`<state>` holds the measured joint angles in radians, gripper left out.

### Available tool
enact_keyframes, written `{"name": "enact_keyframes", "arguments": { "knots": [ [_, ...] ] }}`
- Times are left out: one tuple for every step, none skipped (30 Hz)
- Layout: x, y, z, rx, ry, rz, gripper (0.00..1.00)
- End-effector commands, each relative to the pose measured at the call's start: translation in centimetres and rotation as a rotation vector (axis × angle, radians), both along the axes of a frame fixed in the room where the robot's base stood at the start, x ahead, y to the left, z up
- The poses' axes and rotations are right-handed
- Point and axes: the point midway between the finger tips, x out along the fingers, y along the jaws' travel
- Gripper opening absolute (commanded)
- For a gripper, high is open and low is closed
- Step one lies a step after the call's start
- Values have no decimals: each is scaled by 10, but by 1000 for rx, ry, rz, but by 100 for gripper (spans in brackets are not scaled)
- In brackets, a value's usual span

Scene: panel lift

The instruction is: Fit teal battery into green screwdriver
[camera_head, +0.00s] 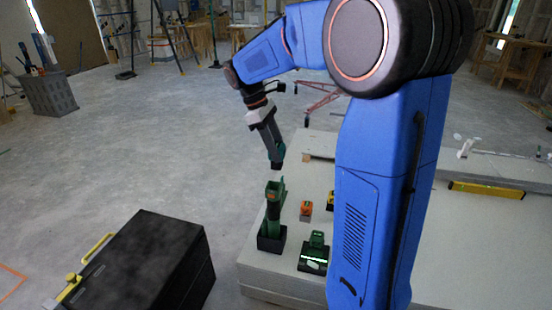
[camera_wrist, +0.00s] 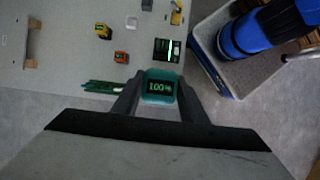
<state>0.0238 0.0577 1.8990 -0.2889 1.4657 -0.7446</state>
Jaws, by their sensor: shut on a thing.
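In the wrist view my gripper (camera_wrist: 160,98) is shut on the teal battery (camera_wrist: 160,86), whose small display reads 100%. In the head view my gripper (camera_head: 277,158) points down with the teal battery (camera_head: 277,165) at its tip, above the green screwdriver. The green screwdriver (camera_head: 273,212) stands upright in a dark holder (camera_head: 271,240) on the pale panel stack, its base end upward. The battery and screwdriver look apart, with a small gap.
A dark charger with a green battery (camera_head: 314,255) stands right of the screwdriver. An orange battery (camera_head: 306,208) and a yellow item (camera_head: 331,199) sit behind. A black case (camera_head: 150,255) is on the floor at left. A yellow level (camera_head: 487,190) lies at right.

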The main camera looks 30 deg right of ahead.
Motion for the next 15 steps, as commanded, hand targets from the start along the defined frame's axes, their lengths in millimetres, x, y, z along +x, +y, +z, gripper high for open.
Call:
{"name": "enact_keyframes", "arguments": {
  "knots": [
    [-1, 0, 5, 1, -3, -5, 12],
    [-2, 1, 7, 2, -2, -6, 12],
    [-3, 1, 9, 3, -1, -9, 12],
    [-4, 1, 10, 4, -1, -11, 12],
    [-4, 1, 11, 4, 0, -12, 12],
    [-4, 1, 10, 4, 0, -12, 12],
    [-4, 1, 9, 5, 0, -12, 12],
    [-4, 1, 8, 5, 0, -12, 12],
    [-4, 1, 6, 5, 0, -12, 12],
    [-4, 1, 4, 5, 0, -12, 12],
    [-4, 1, 2, 5, 1, -11, 12],
    [-4, 1, -1, 4, 1, -11, 12],
    [-4, 1, -3, 5, 2, -12, 12],
    [-5, 1, -6, 5, 2, -12, 12],
    [-4, 1, -9, 5, 2, -12, 12]
  ]
}}
